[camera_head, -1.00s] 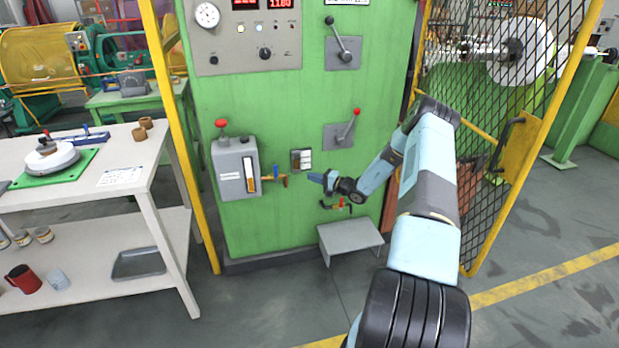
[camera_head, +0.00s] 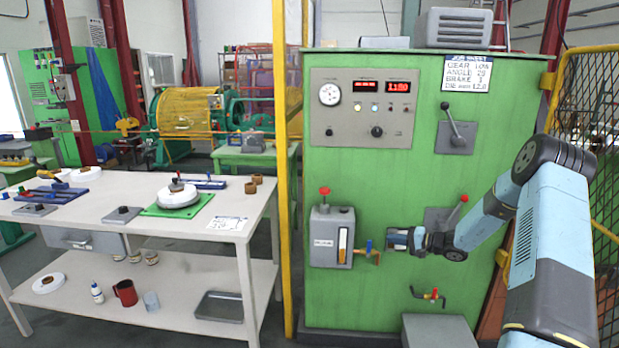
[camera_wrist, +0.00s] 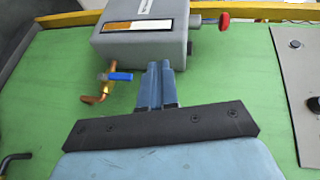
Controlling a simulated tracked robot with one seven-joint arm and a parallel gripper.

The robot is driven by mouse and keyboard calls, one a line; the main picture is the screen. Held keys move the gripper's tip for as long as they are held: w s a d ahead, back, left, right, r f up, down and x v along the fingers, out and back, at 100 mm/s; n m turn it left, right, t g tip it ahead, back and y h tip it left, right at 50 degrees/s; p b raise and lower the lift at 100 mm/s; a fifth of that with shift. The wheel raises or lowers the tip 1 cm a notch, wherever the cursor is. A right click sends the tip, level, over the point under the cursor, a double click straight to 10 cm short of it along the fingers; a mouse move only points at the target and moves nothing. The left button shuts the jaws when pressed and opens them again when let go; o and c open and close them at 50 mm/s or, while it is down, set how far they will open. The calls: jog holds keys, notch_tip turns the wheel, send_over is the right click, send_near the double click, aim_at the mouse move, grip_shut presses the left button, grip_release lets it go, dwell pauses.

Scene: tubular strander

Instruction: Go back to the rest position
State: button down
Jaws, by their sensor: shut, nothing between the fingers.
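My gripper (camera_head: 394,240) is shut and empty in front of the green machine cabinet (camera_head: 365,180). Its two blue fingers also show together in the wrist view (camera_wrist: 161,78). In the head view the fingertips are just right of a small blue-handled brass valve (camera_head: 368,248) on the grey box (camera_head: 332,237). In the wrist view that valve (camera_wrist: 120,77) lies just left of the fingers, and the grey box (camera_wrist: 145,42) is beyond the tips. I cannot tell whether the fingers touch anything. My arm reaches in from the right and covers part of the cabinet front.
A red-knobbed lever (camera_head: 463,199) is close behind my forearm. A red-handled tap (camera_head: 432,295) and a grey step (camera_head: 438,331) are below. A yellow post (camera_head: 283,170) and a white workbench (camera_head: 225,235) stand left. Mesh fencing (camera_head: 590,120) is at right.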

jog(key=s+a+r+n+g+h, duration=0.3)
jog(key=s+a+r, duration=0.3)
jog(key=s+r, duration=0.55)
jog(key=s+a+r+n+g+h, duration=0.3)
jog(key=s+a+r, duration=0.3)
jog(key=s+r, duration=0.6)
jog(key=s+d+r+t+h, duration=0.1)
jog(key=s+r, duration=0.4)
jog(key=s, duration=0.8)
jog(key=s+d+r+t+h, duration=0.2)
jog(key=s+r+h, duration=0.3)
jog(key=s, duration=0.9)
jog(key=shift+d+m+h, duration=0.3)
jog(key=shift+d+h, duration=0.2)
